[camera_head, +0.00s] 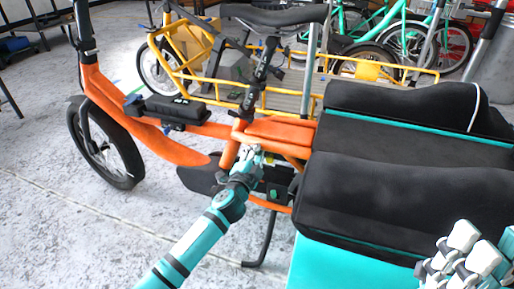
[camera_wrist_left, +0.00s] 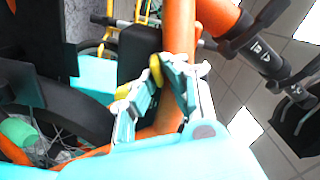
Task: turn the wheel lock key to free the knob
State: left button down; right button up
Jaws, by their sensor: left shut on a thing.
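The orange cargo bike (camera_head: 170,140) stands in front of me. My left gripper (camera_head: 247,155) is at its frame, just below the orange top part under the seat. In the left wrist view its fingers (camera_wrist_left: 163,67) are closed together, with a small yellow piece (camera_wrist_left: 156,71) between the tips, which looks like the key. The lock body and the knob are not clearly seen; the fingers and frame tubes hide that spot. A small green part (camera_head: 273,194) shows on a dark unit beside the gripper. My right gripper (camera_head: 468,258) is at the lower right, its finger state unclear.
A black padded cargo bag (camera_head: 400,185) sits close on the right, above a teal panel. The seat (camera_head: 275,15) and its post rise above the gripper. A yellow-framed bike (camera_head: 190,70) stands behind. Grey floor (camera_head: 70,225) is clear at the left.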

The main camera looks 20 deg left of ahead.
pick_arm(q)
jog(key=m, duration=0.2)
jog(key=m+p, duration=0.1)
jog(key=m, duration=0.2)
jog(key=shift+d+f+m, duration=0.1)
jog(key=shift+f+m, duration=0.2)
jog(key=shift+m, duration=0.1)
dwell(0.4)
jog(key=c, duration=1.4)
grip_release()
jog(key=shift+c, duration=0.2)
jog(key=s, duration=1.2)
jog(key=shift+a, duration=0.2)
